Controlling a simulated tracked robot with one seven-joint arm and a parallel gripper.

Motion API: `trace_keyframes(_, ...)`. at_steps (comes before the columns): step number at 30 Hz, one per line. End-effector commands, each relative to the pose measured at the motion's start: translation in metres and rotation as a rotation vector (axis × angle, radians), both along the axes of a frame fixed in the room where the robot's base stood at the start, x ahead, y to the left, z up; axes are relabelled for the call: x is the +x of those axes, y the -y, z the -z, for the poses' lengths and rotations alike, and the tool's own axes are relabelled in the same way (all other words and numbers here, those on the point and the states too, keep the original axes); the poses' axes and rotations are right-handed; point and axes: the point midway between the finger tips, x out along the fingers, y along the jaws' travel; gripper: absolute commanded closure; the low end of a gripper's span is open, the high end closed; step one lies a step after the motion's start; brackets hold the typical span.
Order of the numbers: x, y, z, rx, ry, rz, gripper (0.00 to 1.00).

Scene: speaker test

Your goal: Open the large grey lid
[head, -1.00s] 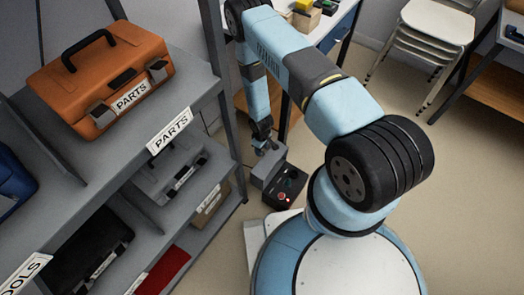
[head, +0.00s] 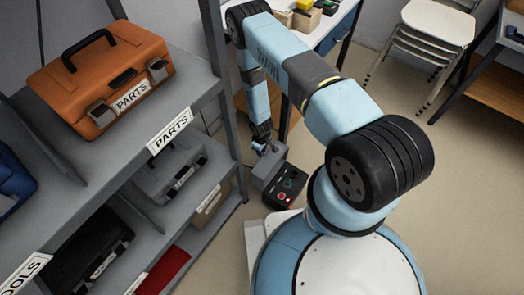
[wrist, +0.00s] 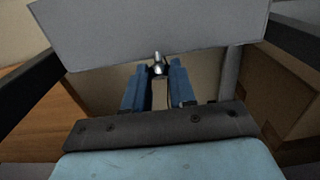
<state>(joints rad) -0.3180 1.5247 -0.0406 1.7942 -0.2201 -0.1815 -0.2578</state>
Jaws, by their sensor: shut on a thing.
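The large grey lid (head: 268,168) belongs to a dark box (head: 286,188) with a red button, beyond the shelf end in the head view. The lid appears tilted up from the box, though its exact angle is hard to tell. In the wrist view the lid (wrist: 150,30) is a broad grey panel across the top, with a small metal knob (wrist: 158,66) at its lower edge. My gripper (wrist: 159,72) is shut on this knob, with its blue fingers on either side. In the head view my gripper (head: 267,147) is small, at the lid's upper edge.
A grey shelf unit (head: 225,100) stands at the left, close to my arm, holding an orange case (head: 100,75), a grey case (head: 172,172) and a black case (head: 92,252). A workbench (head: 335,28) stands behind. White chairs (head: 438,22) are at the upper right; open floor lies to the right.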

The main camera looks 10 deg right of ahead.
Motion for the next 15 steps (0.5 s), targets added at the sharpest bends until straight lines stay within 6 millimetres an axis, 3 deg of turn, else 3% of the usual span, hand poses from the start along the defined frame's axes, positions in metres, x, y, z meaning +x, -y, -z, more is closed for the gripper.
trace_keyframes(4,0.0003,0.0006,-0.0001,-0.001,0.001,0.001,1.00)
trace_keyframes(15,-0.0002,0.0021,-0.0005,-0.001,0.001,0.002,1.00)
